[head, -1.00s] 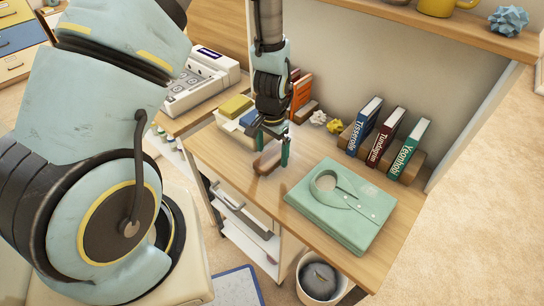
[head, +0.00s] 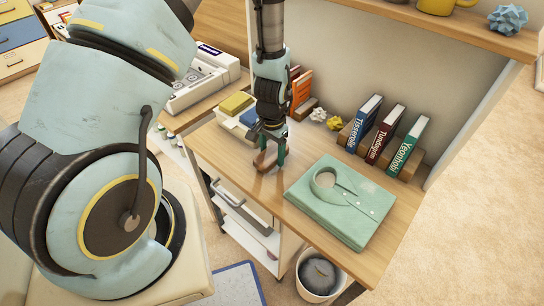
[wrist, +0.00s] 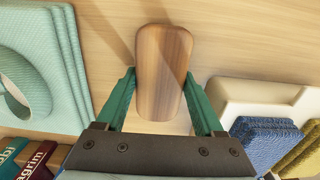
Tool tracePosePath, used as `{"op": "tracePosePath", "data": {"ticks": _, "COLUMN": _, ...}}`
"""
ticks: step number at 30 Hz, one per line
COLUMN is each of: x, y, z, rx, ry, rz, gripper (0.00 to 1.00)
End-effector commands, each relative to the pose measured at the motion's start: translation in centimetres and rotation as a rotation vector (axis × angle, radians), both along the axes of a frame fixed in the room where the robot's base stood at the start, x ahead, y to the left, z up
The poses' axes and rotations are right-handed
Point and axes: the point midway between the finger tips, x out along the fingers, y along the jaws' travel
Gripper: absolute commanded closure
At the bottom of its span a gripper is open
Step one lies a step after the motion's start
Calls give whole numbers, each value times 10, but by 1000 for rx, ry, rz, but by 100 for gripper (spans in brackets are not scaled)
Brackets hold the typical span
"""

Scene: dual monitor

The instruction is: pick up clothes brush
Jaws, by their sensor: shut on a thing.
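The clothes brush (head: 263,161) is a small brown wooden block with rounded corners, at the desk's near edge in the head view. In the wrist view its smooth wooden back (wrist: 163,60) faces the camera, and any bristles are hidden. My gripper (head: 271,154) points down over it, with one green finger on each side. It is shut on the brush across its width. The brush is at or very close to the desk top; I cannot tell whether it touches.
A folded green shirt (head: 340,204) lies right of my gripper. Behind stand several books (head: 385,134) and crumpled paper (head: 333,123). A tray with folded cloths (head: 236,107) is to the left. A shelf (head: 440,30) hangs above; a bin (head: 318,277) stands below.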

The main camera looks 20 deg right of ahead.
Motion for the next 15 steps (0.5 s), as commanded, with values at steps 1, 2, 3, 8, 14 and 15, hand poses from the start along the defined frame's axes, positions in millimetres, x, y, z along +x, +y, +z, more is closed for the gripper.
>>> {"op": "tracePosePath", "data": {"ticks": 1, "x": 0, "y": 0, "z": 0, "rx": 0, "ry": 0, "rz": 0, "gripper": 61}}
{"op": "tracePosePath", "data": {"ticks": 2, "x": 0, "y": 0, "z": 0, "rx": 0, "ry": 0, "rz": 0, "gripper": 64}}
{"op": "tracePosePath", "data": {"ticks": 3, "x": 0, "y": 0, "z": 0, "rx": 0, "ry": 0, "rz": 0, "gripper": 69}}
{"op": "tracePosePath", "data": {"ticks": 8, "x": 0, "y": 0, "z": 0, "rx": 0, "ry": 0, "rz": 0, "gripper": 87}}
{"op": "tracePosePath", "data": {"ticks": 14, "x": 0, "y": 0, "z": 0, "rx": 0, "ry": 0, "rz": 0, "gripper": 100}}
{"op": "tracePosePath", "data": {"ticks": 15, "x": 0, "y": 0, "z": 0, "rx": 0, "ry": 0, "rz": 0, "gripper": 100}}
